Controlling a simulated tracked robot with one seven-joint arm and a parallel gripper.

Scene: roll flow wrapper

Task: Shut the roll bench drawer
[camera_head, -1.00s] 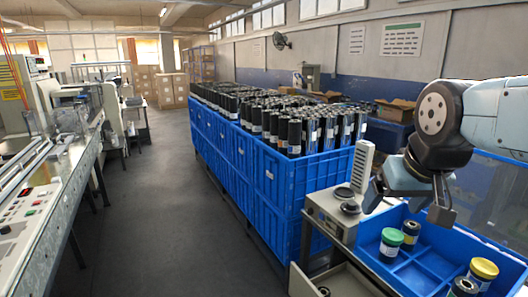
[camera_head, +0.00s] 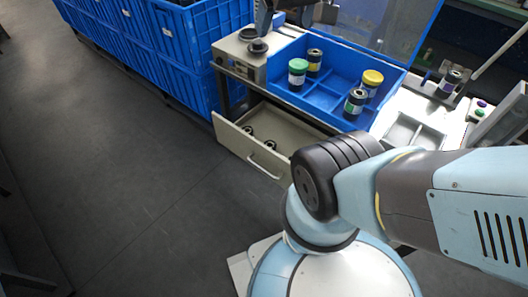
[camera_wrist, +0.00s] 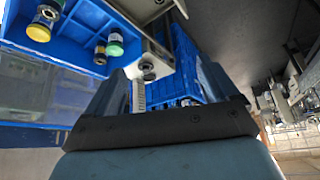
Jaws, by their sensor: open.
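The roll bench drawer (camera_head: 287,128) stands pulled out below the bench in the head view, with its pale front (camera_head: 252,150) and bar handle (camera_head: 262,165) facing the lower left. Two small dark rolls (camera_head: 270,146) show inside it. My arm covers its right end. My gripper (camera_wrist: 157,82) is open and empty in the wrist view, its dark fingers spread on both sides, with bench equipment beyond. I cannot make out the drawer in the wrist view. Dark parts at the top edge of the head view may be my gripper; they are cut off there.
A blue divided tray (camera_head: 319,90) with green- and yellow-lidded jars and dark rolls sits on the bench above the drawer. A grey weighing device (camera_head: 236,52) stands left of it. Blue crates (camera_head: 180,55) line the upper left. The floor (camera_head: 120,180) before the drawer is clear.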

